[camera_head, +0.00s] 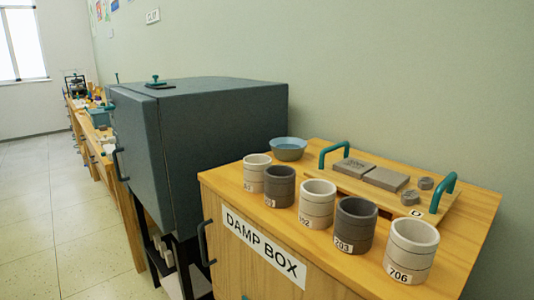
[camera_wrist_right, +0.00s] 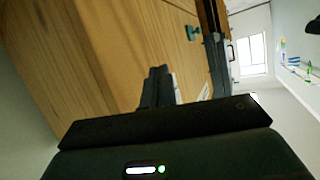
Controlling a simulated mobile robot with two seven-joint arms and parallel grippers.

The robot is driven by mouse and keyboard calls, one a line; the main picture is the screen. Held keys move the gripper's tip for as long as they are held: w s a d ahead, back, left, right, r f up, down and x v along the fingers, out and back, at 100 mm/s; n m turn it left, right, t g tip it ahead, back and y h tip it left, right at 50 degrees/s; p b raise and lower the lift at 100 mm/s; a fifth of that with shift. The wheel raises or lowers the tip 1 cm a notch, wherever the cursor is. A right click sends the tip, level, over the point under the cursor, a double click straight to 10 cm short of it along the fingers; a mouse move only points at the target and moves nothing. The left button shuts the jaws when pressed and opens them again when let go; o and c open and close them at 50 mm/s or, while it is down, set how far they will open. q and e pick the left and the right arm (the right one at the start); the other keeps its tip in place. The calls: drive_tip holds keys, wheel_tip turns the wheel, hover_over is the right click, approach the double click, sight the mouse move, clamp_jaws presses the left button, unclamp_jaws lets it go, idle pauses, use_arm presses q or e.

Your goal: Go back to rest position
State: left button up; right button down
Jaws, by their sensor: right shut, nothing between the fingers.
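Neither of my grippers shows in the head view. In the right wrist view my right gripper (camera_wrist_right: 157,86) is shut and empty, its dark fingers close together. It is in front of a wooden cabinet (camera_wrist_right: 90,50), apart from it as far as I can tell. My left gripper is out of view.
The head view shows a wooden damp box (camera_head: 230,215) with several cups along its front edge, a blue bowl (camera_head: 289,148) and a board with teal handles (camera_head: 340,184) on top. A grey kiln-like cabinet (camera_head: 215,140) stands beside it. Free floor (camera_head: 30,200) lies at left.

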use_arm(q)
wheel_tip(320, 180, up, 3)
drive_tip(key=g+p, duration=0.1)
drive_tip(key=p, duration=0.4)
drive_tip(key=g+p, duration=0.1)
drive_tip(key=p, duration=0.5)
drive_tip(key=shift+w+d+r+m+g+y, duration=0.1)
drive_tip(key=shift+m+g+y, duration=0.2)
use_arm(e)
wheel_tip(320, 180, up, 3)
drive_tip(key=g, duration=0.2)
drive_tip(key=shift+w+a+r+n+g+h, duration=0.1)
drive_tip(key=shift+n+g+h, duration=0.2)
